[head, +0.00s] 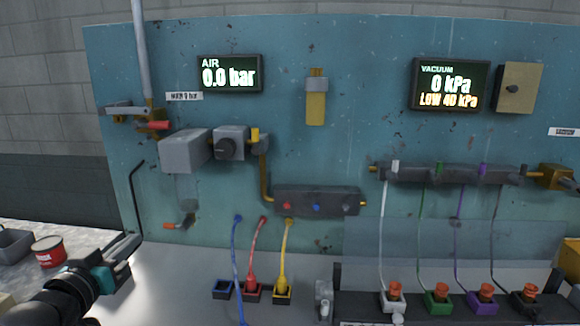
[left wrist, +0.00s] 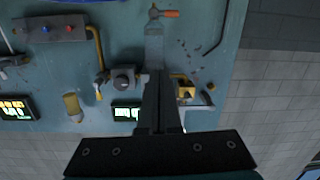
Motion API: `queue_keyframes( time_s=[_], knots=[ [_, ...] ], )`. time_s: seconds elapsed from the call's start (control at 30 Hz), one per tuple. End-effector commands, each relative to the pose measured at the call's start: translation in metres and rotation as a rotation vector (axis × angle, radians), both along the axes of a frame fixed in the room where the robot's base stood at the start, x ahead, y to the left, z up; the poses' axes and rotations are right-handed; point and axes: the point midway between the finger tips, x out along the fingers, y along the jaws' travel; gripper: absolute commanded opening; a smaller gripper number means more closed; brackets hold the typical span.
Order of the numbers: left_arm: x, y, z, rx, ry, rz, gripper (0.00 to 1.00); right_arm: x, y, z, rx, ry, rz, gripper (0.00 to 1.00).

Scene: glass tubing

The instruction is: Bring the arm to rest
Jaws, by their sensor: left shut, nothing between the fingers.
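My left gripper (head: 130,242) is at the lower left of the head view, in front of the blue panel. Its dark fingers are together with nothing between them. In the left wrist view the shut fingers (left wrist: 160,105) stand in the middle, with the panel behind them, which appears upside down. The fingers overlap the clear bowl (left wrist: 154,48) under the air regulator in that view. I cannot tell how far the fingertips are from the panel. My right gripper is in neither view.
The blue panel (head: 300,130) carries a grey regulator (head: 185,151), a manifold (head: 318,201) and two displays. A thin black bent line (head: 133,195) runs close to my left gripper. A red can (head: 48,251) stands left. Blue, red and yellow tubes (head: 287,255) hang right of the gripper.

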Motion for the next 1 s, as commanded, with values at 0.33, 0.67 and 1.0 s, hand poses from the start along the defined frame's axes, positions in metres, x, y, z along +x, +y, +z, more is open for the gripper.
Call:
queue_keyframes(
  time_s=[0.33,0.67,1.0],
  knots=[
    [-0.141,-0.099,-0.187,0.157,0.655,-0.089,0.00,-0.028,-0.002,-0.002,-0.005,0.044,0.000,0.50],
    [-0.269,-0.140,-0.237,0.220,1.052,-0.145,0.00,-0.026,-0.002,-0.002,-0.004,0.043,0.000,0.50],
    [-0.288,-0.147,-0.292,0.233,1.165,-0.161,0.00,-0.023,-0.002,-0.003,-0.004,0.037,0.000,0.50]
  ],
)
